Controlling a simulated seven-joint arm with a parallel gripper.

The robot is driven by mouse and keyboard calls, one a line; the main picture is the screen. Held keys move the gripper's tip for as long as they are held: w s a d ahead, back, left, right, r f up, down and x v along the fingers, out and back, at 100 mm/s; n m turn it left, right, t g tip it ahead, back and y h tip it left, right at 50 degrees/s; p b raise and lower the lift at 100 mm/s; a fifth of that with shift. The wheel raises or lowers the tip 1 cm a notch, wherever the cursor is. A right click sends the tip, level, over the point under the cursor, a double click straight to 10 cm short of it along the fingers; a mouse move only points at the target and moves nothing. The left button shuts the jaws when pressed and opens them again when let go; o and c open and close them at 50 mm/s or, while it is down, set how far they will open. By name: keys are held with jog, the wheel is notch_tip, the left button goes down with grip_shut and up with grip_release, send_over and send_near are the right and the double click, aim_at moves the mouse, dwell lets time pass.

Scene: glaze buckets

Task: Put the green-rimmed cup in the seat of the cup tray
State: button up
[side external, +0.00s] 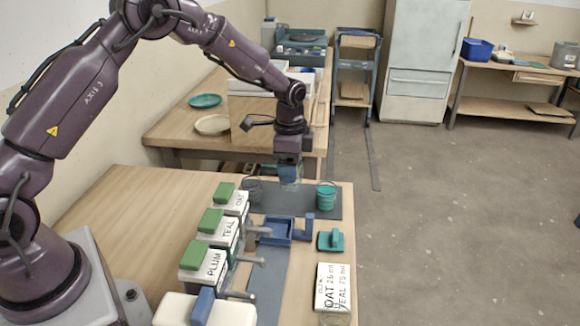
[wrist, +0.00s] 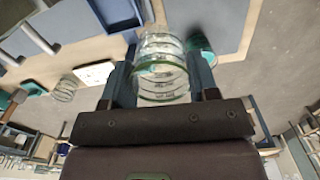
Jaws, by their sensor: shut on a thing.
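My gripper (side external: 288,171) is shut on a clear cup, the green-rimmed cup (wrist: 160,82). In the wrist view the see-through cup, with a green band and faint markings, sits between the two fingers. The blue cup tray (side external: 276,232) lies on the table in front of the mat, nearer the side camera. Its inside is hard to make out.
Dispensers marked OAT, TEAL and PLUM (side external: 205,262) line the left. A teal handled block (side external: 330,241) and a lettered card (side external: 335,285) lie at the right edge.

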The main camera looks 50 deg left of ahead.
jog(key=s+d+f, duration=0.1)
jog(key=s+d, duration=0.2)
jog(key=s, duration=0.3)
jog(key=shift+n, duration=0.3)
jog(key=shift+a+f, duration=0.1)
jog(key=shift+f, duration=3.65)
jog(key=shift+f, duration=0.3)
jog(key=o, duration=0.8)
notch_tip(320, 180, up, 7)
